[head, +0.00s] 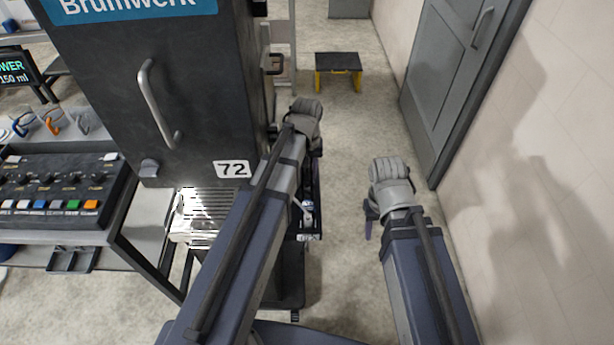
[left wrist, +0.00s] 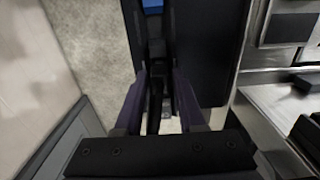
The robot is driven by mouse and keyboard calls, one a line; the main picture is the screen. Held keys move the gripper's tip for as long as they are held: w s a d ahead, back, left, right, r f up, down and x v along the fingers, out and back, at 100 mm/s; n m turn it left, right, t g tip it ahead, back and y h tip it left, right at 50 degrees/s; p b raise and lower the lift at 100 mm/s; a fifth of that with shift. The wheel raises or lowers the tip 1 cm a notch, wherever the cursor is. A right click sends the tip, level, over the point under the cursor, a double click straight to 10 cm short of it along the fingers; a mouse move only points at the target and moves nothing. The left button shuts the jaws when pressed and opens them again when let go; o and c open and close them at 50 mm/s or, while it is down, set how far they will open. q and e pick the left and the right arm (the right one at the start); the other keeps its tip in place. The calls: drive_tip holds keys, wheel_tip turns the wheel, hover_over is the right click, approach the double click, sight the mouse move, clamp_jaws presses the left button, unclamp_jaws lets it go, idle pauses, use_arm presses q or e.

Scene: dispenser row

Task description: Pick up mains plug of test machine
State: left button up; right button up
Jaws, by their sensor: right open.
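A tall dark machine (head: 200,95) with a "Brumwerk" sign and a "72" label stands left of centre in the head view. My left gripper (head: 316,148) is beside its right side, mostly hidden by my own wrist. In the left wrist view its two purple fingers (left wrist: 158,80) stand apart, with a narrow dark thing (left wrist: 155,103) between them. I cannot tell whether they touch it or whether it is the mains plug. No plug is clearly recognisable in the head view. My right gripper (head: 370,215) is open and empty over the floor to the right.
A narrow dark tray (head: 309,237) with a small white item juts from the machine's right side, close to my left arm. A control panel (head: 60,190) stands at left. A step stool (head: 338,70) is at the back. A grey door (head: 455,75) and wall bound the right; floor between is clear.

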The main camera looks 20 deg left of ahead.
sight(307, 171)
use_arm(q)
clamp_jaws()
idle(0.5)
wheel_tip(307, 171, up, 10)
drive_tip(key=p, duration=1)
drive_tip(key=shift+r+p, duration=1.1)
drive_tip(key=shift+p, duration=0.05)
idle(0.5)
wheel_tip(307, 171, up, 3)
drive_tip(key=p, duration=0.2)
drive_tip(key=shift+f+p, duration=0.1)
drive_tip(key=shift+p, duration=0.25)
